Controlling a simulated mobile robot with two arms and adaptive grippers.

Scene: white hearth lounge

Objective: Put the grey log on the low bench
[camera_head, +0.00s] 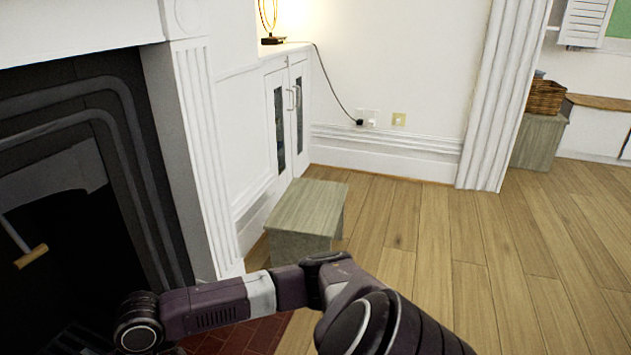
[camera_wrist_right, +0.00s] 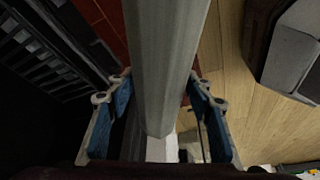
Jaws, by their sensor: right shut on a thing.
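The grey log (camera_wrist_right: 165,50) is a long, pale grey, faceted piece that runs down the middle of the right wrist view. My right gripper (camera_wrist_right: 158,92) has its blue-padded fingers on either side of the log and is shut on it. A low, grey-green wooden bench (camera_head: 308,205) stands on the floor in the head view, beside the white cabinet and fireplace surround. My right arm crosses the lower part of the head view in front of the bench. The log and both grippers are out of the head view. My left gripper is in neither view.
The fireplace (camera_head: 85,170) with dark metal insert fills the left. A red brick hearth (camera_head: 240,335) lies below my arm. A white cabinet (camera_head: 287,110) carries a lamp (camera_head: 270,22). A wicker basket (camera_head: 545,97) sits on another wooden block. The wooden floor (camera_head: 440,235) is clear.

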